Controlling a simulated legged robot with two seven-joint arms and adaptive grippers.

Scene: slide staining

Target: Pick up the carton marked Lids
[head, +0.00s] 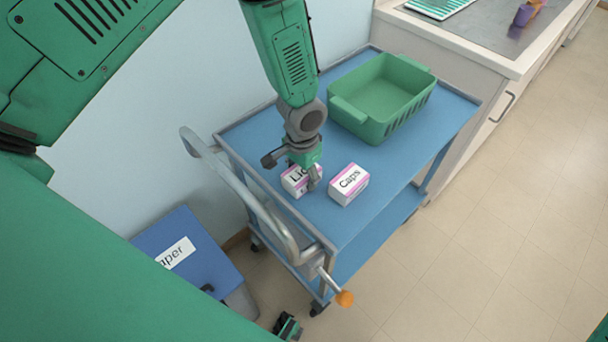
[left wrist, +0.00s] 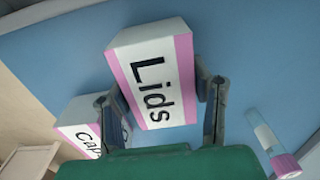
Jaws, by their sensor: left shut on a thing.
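The carton marked Lids (head: 293,183) is white with pink edges and is on the blue top of the cart, in the head view partly hidden by my left gripper (head: 306,178). In the left wrist view the Lids carton (left wrist: 153,78) fills the middle, with a finger of my left gripper (left wrist: 160,108) on each side. The gripper is shut on it. I cannot tell whether the carton is clear of the cart top.
A similar carton marked Caps (head: 349,184) stands close to the right. A green basket (head: 350,112) sits at the back of the cart (head: 400,178). A capped tube (left wrist: 270,143) shows in the left wrist view. The cart's front right top is clear.

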